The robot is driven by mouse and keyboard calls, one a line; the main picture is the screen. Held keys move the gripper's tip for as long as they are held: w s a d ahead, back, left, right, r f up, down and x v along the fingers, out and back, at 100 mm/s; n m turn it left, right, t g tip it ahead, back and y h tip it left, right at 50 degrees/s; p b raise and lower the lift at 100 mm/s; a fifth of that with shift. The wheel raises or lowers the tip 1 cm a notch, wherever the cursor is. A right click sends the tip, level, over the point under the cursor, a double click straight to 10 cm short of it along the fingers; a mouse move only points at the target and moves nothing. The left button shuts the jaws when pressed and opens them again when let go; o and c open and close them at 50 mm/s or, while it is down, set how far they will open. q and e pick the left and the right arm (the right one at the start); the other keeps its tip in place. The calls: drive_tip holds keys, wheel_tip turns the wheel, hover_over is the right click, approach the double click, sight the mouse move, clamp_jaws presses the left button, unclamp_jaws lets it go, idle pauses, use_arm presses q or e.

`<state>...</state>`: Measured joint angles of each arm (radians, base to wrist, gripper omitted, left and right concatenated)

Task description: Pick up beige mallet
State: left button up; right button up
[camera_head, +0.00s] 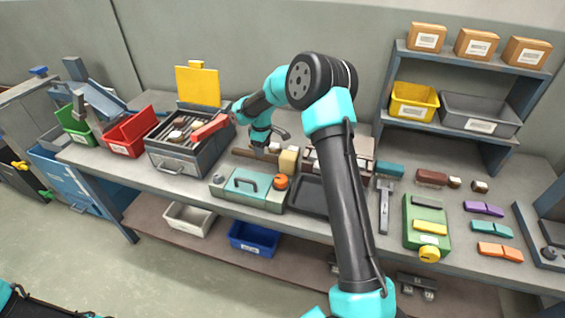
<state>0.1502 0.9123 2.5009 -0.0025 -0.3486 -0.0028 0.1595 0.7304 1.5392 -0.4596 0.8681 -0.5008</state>
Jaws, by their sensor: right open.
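The beige mallet (288,161) lies on the workbench left of centre; its block-like pale head is at the right and a brown wooden handle seems to run left from it. My right gripper (260,143) points down just above and behind the handle, left of the head. It is open; its fingertips are small and partly hidden, and I cannot tell whether they touch the mallet. My left gripper is out of view; only part of my left arm shows at the bottom left.
A grey toolbox (175,164) with a yellow upright panel (198,86) stands left of the mallet. A green case (235,190) with an orange knob lies in front. A dark tray (311,197) is to its right. Red (131,133) and green bins stand further left.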

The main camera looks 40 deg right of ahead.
drive_tip(key=shift+d+f, duration=0.2)
drive_tip(key=shift+f, duration=2.35)
drive_tip(key=shift+w, duration=0.1)
clamp_jaws()
